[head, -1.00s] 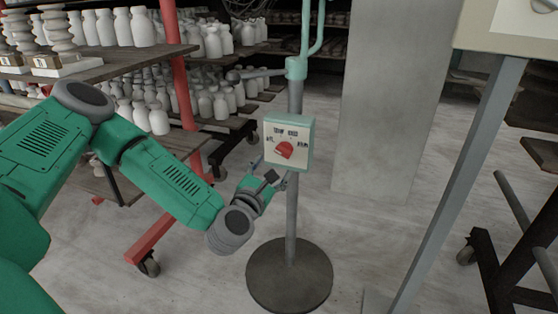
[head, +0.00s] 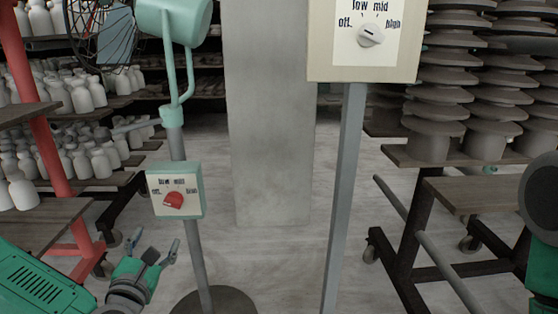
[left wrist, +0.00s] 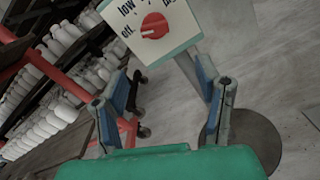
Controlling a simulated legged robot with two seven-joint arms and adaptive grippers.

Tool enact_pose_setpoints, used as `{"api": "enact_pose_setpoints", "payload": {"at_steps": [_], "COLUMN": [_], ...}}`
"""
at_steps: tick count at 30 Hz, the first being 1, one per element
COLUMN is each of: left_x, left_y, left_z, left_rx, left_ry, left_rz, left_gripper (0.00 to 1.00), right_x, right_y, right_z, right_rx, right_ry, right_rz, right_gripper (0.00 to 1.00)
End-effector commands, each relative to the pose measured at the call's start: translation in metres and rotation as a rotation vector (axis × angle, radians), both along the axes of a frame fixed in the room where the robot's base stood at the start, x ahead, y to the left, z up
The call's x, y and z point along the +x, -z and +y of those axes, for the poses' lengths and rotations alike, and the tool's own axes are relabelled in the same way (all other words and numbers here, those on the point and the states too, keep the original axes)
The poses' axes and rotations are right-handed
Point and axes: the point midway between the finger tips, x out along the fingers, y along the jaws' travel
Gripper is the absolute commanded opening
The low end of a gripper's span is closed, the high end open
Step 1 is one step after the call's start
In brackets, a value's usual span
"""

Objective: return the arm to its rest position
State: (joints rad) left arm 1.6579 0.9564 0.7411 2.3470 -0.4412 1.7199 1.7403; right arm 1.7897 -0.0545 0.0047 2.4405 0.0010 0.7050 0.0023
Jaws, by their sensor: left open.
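My left gripper (head: 154,246) is open and empty, low at the left of the head view. It is just below and apart from a small pale control box with a green frame (head: 190,207). The box carries a red knob (head: 173,200) and stands on a grey post. In the left wrist view the spread fingers (left wrist: 160,85) frame empty space, with the red knob (left wrist: 154,25) beyond them. Its white mark points roughly toward "off". A piece of my right arm (head: 543,275) shows at the right edge; its gripper is out of view.
A second box with a pale knob (head: 370,35) stands on a grey post at centre right. Racks of white bottles (head: 80,95) stand left, and a rack of stacked grey pieces (head: 430,110) stands right. A concrete pillar (head: 265,120) is behind. Floor between is clear.

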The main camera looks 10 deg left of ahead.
Motion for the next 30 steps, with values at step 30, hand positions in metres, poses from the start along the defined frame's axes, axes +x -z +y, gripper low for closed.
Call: {"api": "enact_pose_setpoints", "payload": {"at_steps": [30], "left_x": [-0.277], "left_y": [0.234], "left_z": [-0.061], "left_rx": [2.121], "left_ry": [2.134], "left_rz": [0.600], "left_gripper": [0.59], "right_x": [-0.001], "right_y": [-0.013], "right_z": [0.000], "right_rx": [0.000], "right_ry": [0.000], "right_rz": [0.001], "right_gripper": [0.59]}}
